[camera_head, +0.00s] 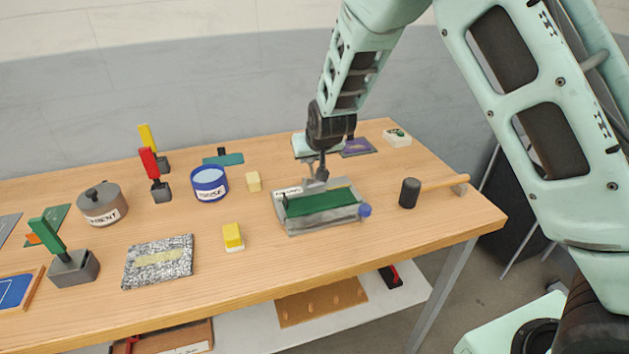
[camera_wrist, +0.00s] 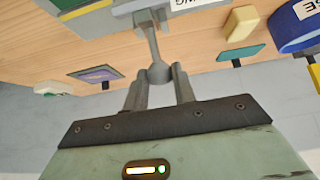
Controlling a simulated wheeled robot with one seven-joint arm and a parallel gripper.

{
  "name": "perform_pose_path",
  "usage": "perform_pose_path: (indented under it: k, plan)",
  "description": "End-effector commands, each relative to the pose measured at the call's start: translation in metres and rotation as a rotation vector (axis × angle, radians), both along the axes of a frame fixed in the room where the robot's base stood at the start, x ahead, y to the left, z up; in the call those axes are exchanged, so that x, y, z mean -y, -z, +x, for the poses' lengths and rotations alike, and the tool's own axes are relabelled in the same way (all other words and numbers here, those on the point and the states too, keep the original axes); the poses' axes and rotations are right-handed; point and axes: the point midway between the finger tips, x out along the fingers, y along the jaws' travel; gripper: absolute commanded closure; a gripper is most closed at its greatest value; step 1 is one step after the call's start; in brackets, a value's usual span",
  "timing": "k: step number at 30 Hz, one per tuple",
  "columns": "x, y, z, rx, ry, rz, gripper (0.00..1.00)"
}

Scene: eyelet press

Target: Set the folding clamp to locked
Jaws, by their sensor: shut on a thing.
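A grey lever (camera_wrist: 149,38) with a ball end rises from the clamp in the wrist view. My gripper (camera_head: 322,168) is over the clamp's back edge. In the wrist view my gripper (camera_wrist: 158,76) is shut on the ball end of the lever. The lever stands up from the clamp; its exact angle is hard to tell. The clamp's label is partly cut off in the wrist view.
A yellow block (camera_head: 233,235) and a blue round tin (camera_head: 210,184) are to the left. A purple card (camera_head: 358,147) and a pale box (camera_head: 397,138) lie behind.

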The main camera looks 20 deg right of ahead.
Motion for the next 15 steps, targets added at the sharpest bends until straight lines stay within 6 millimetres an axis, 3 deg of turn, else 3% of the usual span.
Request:
perform_pose_path:
  k: [1,15]
  plan:
    - [-0.002,0.01,-0.003,0.049,-0.002,0.002,1.0]
    - [-0.001,0.014,-0.025,0.401,0.0,0.003,1.0]
